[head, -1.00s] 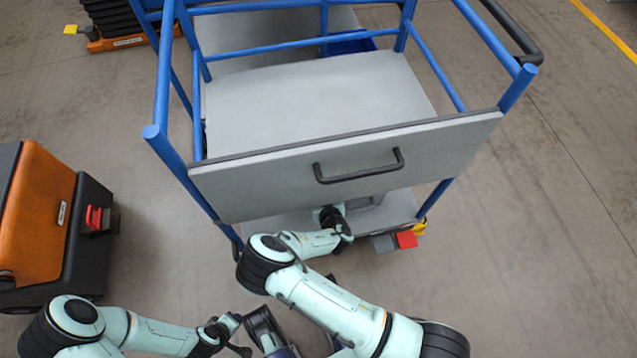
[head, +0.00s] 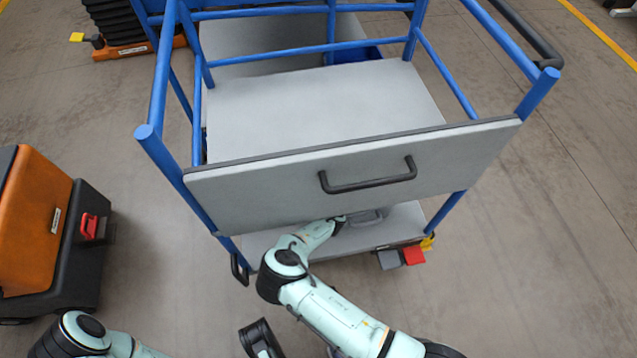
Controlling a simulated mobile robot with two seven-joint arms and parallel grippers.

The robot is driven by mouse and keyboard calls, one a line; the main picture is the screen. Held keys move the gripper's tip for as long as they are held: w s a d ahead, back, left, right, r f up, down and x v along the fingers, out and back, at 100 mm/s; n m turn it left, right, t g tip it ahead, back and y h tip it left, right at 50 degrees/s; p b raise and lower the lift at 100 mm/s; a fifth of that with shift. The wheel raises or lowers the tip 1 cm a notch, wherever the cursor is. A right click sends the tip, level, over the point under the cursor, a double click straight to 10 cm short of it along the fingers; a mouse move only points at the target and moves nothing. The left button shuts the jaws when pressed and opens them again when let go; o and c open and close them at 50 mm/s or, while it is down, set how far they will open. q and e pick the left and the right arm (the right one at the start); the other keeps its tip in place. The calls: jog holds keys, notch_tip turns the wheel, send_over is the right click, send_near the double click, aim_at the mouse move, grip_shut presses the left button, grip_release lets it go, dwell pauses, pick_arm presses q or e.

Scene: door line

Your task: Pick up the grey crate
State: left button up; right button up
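A small part of a grey object (head: 368,217), which looks like the grey crate, shows on the lower shelf (head: 395,228) of the blue-framed trolley, just under the front panel. The panel hides most of it. My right arm reaches under the panel from the front, its end just left of this grey part. My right gripper is hidden behind the panel, so I cannot see whether it touches the crate. My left gripper is outside the picture; only part of the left arm shows at the bottom left.
The trolley's grey front panel (head: 270,195) with a black handle (head: 367,185) hangs above the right arm. Blue posts (head: 160,160) flank it. An orange and black case (head: 75,235) stands at left. Red and grey blocks (head: 412,256) sit by the lower shelf's right corner. Floor at right is clear.

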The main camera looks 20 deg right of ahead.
grip_shut()
dwell(1.4)
